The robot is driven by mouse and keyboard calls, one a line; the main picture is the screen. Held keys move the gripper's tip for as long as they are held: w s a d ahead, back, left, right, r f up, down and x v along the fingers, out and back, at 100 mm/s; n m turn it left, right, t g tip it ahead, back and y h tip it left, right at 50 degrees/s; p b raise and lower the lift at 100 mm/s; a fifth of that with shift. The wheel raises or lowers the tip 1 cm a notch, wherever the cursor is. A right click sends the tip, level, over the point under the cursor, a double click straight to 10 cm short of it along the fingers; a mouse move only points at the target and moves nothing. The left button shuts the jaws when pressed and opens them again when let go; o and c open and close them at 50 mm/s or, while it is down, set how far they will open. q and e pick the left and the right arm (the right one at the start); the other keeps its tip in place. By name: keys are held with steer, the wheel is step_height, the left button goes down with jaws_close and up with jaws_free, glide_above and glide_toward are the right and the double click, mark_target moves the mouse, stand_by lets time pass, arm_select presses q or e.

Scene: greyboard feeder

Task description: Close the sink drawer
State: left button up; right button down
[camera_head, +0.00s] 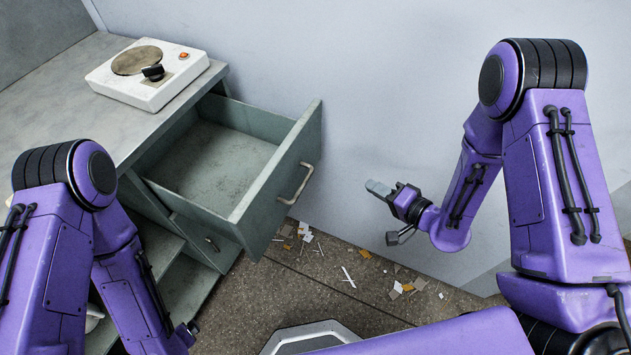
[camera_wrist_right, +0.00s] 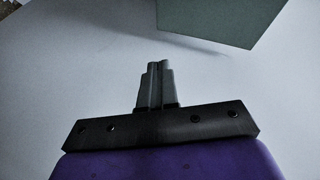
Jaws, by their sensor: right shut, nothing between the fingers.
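The drawer (camera_head: 225,171) is grey-green, empty and pulled well out of the cabinet. Its front panel carries a metal bar handle (camera_head: 296,184) on the outer face. My right gripper (camera_head: 378,188) is to the right of the drawer front, apart from it, with its fingers pointing left. In the right wrist view its fingers (camera_wrist_right: 157,84) are together with nothing between them. A green panel (camera_wrist_right: 226,18), likely the drawer, shows at the top of that view. My left arm comes in at the lower left, and its fingertips are not clearly seen.
The cabinet's worktop (camera_head: 60,95) bears a white hot plate (camera_head: 148,74). Below the open drawer is a smaller closed drawer (camera_head: 200,240) and open shelving. Scraps (camera_head: 350,277) lie on the brown floor. A pale wall (camera_head: 380,60) runs behind.

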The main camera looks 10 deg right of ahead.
step_height(320, 180, up, 2)
steer(key=a+n+g+y+b, duration=0.1)
steer(key=a+y+b, duration=0.1)
steer(key=y+b, duration=0.3)
steer(key=y+p, duration=0.2)
glide_toward(306, 158)
steer(key=shift+g, duration=0.4)
steer(key=x, duration=0.5)
steer(key=shift+w+a+r, duration=0.1)
steer(key=shift+w+r, duration=0.15)
arm_select(q)
steer(key=shift+f, duration=2.95)
arm_select(e)
steer(key=shift+w+a, duration=0.45)
steer(key=shift+a, duration=0.05)
